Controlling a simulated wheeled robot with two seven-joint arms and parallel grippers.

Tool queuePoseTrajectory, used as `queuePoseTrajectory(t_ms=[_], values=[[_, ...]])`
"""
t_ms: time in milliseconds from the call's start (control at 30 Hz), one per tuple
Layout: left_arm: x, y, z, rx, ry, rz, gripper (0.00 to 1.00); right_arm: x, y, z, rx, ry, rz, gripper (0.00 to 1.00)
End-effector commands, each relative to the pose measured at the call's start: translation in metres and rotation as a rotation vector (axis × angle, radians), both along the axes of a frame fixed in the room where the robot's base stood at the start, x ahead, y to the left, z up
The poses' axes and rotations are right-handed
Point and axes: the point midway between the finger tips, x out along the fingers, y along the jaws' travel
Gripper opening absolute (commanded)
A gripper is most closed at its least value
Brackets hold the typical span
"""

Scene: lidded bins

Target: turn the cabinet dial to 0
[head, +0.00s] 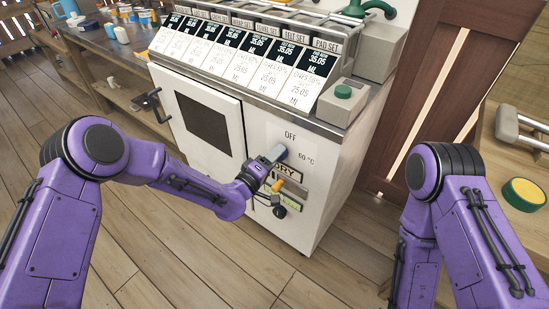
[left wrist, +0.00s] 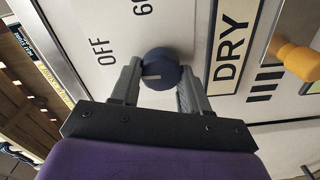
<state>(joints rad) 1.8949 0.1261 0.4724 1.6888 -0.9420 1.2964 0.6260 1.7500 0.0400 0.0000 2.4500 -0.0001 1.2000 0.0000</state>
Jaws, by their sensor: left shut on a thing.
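The cabinet dial is a round dark blue knob (left wrist: 163,66) on the white cabinet front, with a short pale mark towards the left of its face in the left wrist view. The printed OFF (left wrist: 103,51) stands to its upper left there, and a partly cut-off 60 marking lies above. My left gripper (left wrist: 157,80) is shut on the dial, with one grey finger on each side of it. In the head view my left gripper (head: 272,155) is at the cabinet front, below OFF, and largely covers the dial. My right gripper is out of view.
A DRY label and a yellow-orange handle (left wrist: 296,60) are close beside the dial. The white cabinet (head: 210,125) has a dark-windowed door with a black handle (head: 152,103). A box with a green button (head: 343,91) sits on top. Wooden floor lies in front.

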Motion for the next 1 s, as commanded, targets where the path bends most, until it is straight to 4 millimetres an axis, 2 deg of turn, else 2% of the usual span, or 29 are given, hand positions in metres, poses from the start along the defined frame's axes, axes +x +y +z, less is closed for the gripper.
queuePoseTrajectory(t_ms=[667, 700, 767, 1000], values=[[-0.0009, 0.0003, -0.0022, -0.049, 0.040, 0.000, 0.15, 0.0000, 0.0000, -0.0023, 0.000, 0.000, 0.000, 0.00], [-0.0009, 0.0003, -0.0022, -0.049, 0.040, 0.000, 0.52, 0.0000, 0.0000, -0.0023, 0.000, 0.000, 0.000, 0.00], [-0.0008, 0.0003, -0.0020, -0.049, 0.040, 0.000, 0.71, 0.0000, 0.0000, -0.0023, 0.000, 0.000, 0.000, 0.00], [-0.0003, 0.0000, -0.0011, -0.048, 0.038, 0.000, 0.71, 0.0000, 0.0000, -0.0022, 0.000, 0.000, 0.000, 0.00]])
